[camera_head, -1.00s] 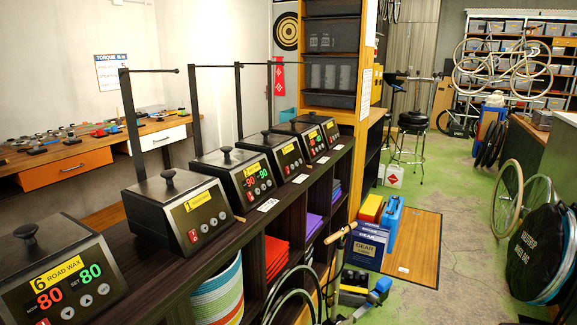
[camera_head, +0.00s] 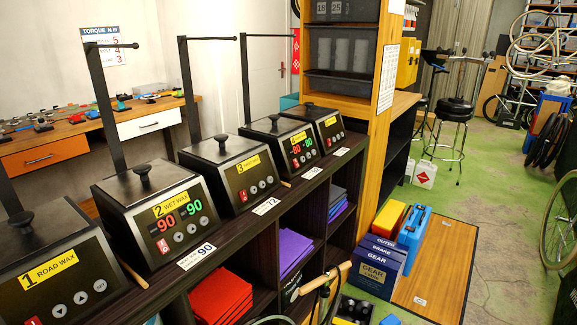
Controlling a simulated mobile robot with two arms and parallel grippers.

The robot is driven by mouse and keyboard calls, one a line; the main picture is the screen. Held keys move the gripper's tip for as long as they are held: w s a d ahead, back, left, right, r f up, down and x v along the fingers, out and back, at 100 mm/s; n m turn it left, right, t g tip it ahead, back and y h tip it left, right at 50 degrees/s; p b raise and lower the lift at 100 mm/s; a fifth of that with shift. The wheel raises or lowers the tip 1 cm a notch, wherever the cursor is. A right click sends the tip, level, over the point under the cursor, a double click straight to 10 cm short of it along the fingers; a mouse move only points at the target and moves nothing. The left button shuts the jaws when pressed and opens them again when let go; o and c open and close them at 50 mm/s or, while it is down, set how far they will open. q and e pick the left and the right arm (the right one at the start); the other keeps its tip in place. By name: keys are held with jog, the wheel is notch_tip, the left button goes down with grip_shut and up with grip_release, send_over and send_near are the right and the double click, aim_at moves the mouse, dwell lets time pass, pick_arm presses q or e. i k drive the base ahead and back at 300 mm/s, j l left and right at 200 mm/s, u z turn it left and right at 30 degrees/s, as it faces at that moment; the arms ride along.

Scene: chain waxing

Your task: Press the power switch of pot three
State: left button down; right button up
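Pot three (camera_head: 216,152) is a dark box-shaped wax pot with a black lid knob, in the middle of the row on the shelf top. Its yellow label (camera_head: 253,162) bears a 3 and small text that I cannot read surely. Its red power switch (camera_head: 243,196) sits at the lower left of the front panel. No lit digits show on its panel. Neither of my grippers is in view.
Pot one (camera_head: 55,273), with a dark display, and pot two (camera_head: 148,187), lit red and green at 90, stand nearer. A lit pot (camera_head: 276,126) and another pot (camera_head: 311,112) stand beyond. Upright black posts rise behind the pots. Green floor (camera_head: 455,199) is open at the right.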

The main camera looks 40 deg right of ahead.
aim_at(243, 194)
jog(key=i+l, duration=0.1)
jog(key=l, duration=0.45)
jog(key=i+l, duration=0.1)
jog(key=l, duration=0.45)
jog(key=i+l, duration=0.1)
jog(key=l, duration=0.45)
jog(key=i+l, duration=0.1)
jog(key=l, duration=0.45)
jog(key=i+l, duration=0.1)
jog(key=l, duration=0.45)
jog(key=i+l, duration=0.1)
jog(key=l, duration=0.45)
